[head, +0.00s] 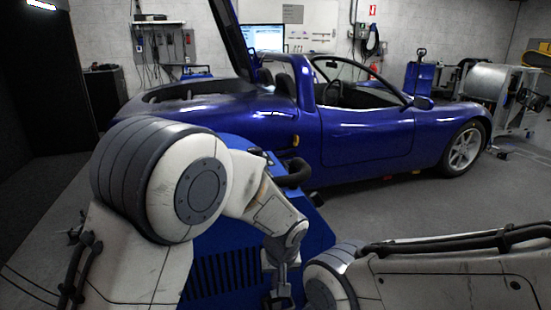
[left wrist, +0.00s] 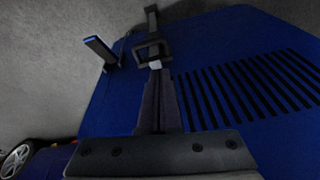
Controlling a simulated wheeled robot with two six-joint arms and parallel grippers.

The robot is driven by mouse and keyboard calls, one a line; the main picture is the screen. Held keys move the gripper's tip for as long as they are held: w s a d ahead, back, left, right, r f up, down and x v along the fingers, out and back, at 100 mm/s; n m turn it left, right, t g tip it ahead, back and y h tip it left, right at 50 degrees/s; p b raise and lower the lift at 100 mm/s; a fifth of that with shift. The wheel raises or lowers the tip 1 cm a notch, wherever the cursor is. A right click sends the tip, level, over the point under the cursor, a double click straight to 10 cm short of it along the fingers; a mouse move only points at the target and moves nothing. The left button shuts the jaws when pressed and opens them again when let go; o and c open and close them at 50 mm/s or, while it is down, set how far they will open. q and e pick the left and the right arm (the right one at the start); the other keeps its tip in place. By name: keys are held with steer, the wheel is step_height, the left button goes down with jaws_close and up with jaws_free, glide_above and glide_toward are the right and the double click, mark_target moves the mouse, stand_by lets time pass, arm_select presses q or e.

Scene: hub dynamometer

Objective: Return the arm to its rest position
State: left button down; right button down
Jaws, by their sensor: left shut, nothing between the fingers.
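My left arm reaches in from the left in the head view, bent at a large round white and grey joint. Its gripper (head: 281,290) points down at the bottom centre, in front of the blue vented machine. In the left wrist view the dark fingers of my left gripper (left wrist: 156,70) are together with nothing between them, over the blue panel. I cannot tell whether they touch it. A white link of my right arm crosses the lower right of the head view. The right gripper is out of sight.
The blue machine (head: 215,277) with black vent slots stands close under my left arm; its panel fills much of the left wrist view (left wrist: 225,50). A blue open car (head: 365,135) stands behind it. Grey floor (head: 400,210) is open between the car and my right arm.

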arm_select(q)
steer(key=s+a+r+m+g+h, duration=0.1)
steer(key=s+a+r+m, duration=0.15)
steer(key=s, duration=0.65)
steer(key=s+a+r+m+g, duration=0.1)
steer(key=s+r+m, duration=0.25)
steer(key=s, duration=0.45)
steer(key=s+a+r+m+g+h, duration=0.1)
steer(key=s+a+r+m, duration=0.15)
steer(key=s, duration=0.65)
step_height(320, 180, up, 29)
steer(key=p, duration=2.8)
steer(key=shift+w+d+p, duration=0.35)
steer(key=shift+w+d, duration=0.05)
steer(key=shift+w, duration=0.05)
steer(key=shift+f, duration=0.15)
